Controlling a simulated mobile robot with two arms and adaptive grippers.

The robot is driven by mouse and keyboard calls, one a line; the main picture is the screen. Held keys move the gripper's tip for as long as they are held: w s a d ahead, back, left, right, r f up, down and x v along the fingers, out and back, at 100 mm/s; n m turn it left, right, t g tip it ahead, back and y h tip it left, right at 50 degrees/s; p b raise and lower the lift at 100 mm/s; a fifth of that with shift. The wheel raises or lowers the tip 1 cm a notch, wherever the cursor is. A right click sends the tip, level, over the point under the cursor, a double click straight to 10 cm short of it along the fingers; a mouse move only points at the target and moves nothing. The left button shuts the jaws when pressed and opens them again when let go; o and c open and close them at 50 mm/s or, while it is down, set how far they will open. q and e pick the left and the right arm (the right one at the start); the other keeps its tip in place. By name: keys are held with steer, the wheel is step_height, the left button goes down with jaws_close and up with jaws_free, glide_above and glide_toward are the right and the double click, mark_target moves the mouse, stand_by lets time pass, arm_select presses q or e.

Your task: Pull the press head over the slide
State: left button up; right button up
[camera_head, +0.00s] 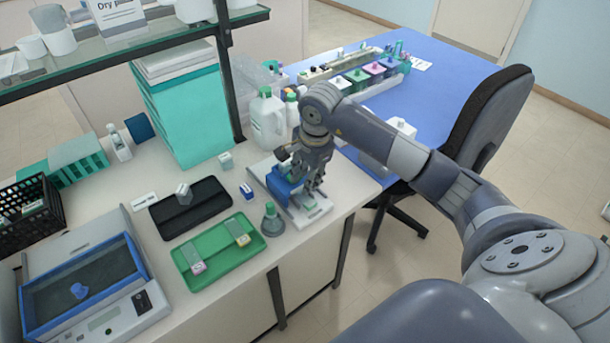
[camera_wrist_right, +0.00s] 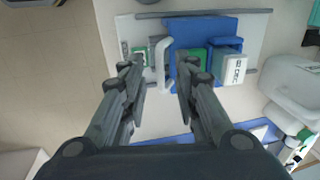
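The press is a white base plate (camera_wrist_right: 258,30) with grey side rails. Its blue press head (camera_head: 284,187) sits on the plate; in the right wrist view the blue head (camera_wrist_right: 182,38) has a white handle (camera_wrist_right: 159,58) on its left side. A small green and white piece, seemingly the slide (camera_wrist_right: 139,52), lies left of the handle, apart from the blue head. My right gripper (camera_head: 312,182) is over the press. In the right wrist view the right gripper (camera_wrist_right: 160,74) is open, its fingers on either side of the handle; contact cannot be told. My left gripper is not in view.
Left of the press are a green tray (camera_head: 208,277) with slides, a black tray (camera_head: 164,230) and a small flask (camera_head: 272,220). A white jug (camera_head: 268,120) stands behind the press. A chair (camera_head: 490,115) stands to the right, by the blue table (camera_head: 425,95).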

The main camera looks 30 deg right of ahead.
steer(key=shift+w+f, duration=0.1)
steer(key=shift+f, duration=0.55)
jaws_close()
steer(key=shift+s+f+b, duration=0.1)
steer(key=shift+s+b, duration=0.3)
steer(key=shift+b, duration=0.1)
steer(key=shift+s, duration=0.4)
